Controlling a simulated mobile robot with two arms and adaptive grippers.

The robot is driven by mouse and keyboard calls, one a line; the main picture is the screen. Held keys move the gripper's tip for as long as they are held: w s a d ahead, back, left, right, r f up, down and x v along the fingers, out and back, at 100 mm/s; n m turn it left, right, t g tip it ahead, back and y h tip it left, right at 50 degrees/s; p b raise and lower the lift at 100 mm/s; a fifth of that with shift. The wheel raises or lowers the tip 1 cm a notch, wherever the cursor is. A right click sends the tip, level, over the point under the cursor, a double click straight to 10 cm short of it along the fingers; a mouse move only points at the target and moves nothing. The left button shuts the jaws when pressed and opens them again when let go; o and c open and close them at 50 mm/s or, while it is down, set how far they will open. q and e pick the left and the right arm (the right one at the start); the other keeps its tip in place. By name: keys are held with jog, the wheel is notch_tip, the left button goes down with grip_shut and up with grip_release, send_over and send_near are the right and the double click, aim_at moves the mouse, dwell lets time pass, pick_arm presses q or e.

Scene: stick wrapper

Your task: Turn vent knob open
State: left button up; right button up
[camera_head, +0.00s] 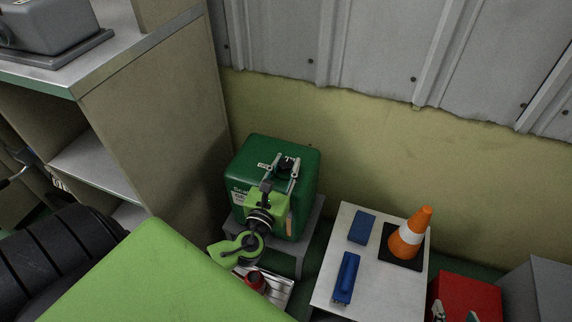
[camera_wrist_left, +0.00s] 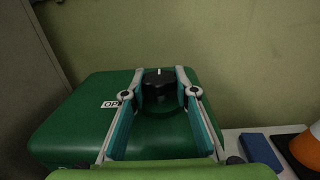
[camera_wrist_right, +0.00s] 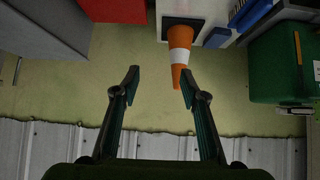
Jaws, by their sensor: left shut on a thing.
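The black vent knob (camera_head: 287,164) stands on top of a green metal box (camera_head: 247,153). In the left wrist view the knob (camera_wrist_left: 158,88) has a white mark pointing to the far side, and a white label (camera_wrist_left: 109,104) starting "OP" lies left of it, partly hidden by a finger. My left gripper (camera_head: 281,169) reaches over the box and is shut on the knob, one fingertip on each side of it. My right gripper (camera_wrist_right: 158,80) is open and empty, its fingers wide apart.
A table (camera_head: 325,287) to the right holds a traffic cone (camera_head: 410,232), a blue block (camera_head: 362,227) and a blue stapler-like thing (camera_head: 346,278). A shelf (camera_head: 158,110) stands close on the box's left. A wall (camera_head: 385,150) is behind. A red box (camera_head: 468,295) is at the lower right.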

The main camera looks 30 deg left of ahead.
aim_at(286, 162)
pick_arm(q)
jog(key=n+g+y+p, duration=0.1)
jog(key=n+y, duration=0.1)
jog(key=y, duration=0.1)
jog(key=n+g+y+p, duration=0.1)
jog(key=n+y, duration=0.1)
jog(key=shift+d+r+g+y, duration=0.1)
jog(key=shift+g+y, duration=0.2)
jog(key=shift+y, duration=0.1)
jog(key=n+g+y, duration=0.2)
jog(key=y, duration=0.1)
jog(key=shift+w+n+g+p, duration=0.1)
jog(key=shift+n+g+p, duration=0.2)
jog(key=shift+g, duration=0.1)
jog(key=n+g+y, duration=0.2)
jog(key=n+g, duration=0.1)
jog(key=shift+g+y+b, duration=0.3)
jog(key=shift+g, duration=0.1)
jog(key=shift+n+g+y, duration=0.3)
jog(key=shift+n+g, duration=0.1)
jog(key=shift+g, duration=0.2)
pick_arm(e)
jog(key=s+d+f+g+h, duration=0.1)
jog(key=s+d+f+g, duration=0.2)
jog(key=s, duration=0.7)
jog(key=shift+d+f+g, duration=0.2)
jog(key=shift+f+g, duration=0.7)
jog(key=shift+g, duration=0.1)
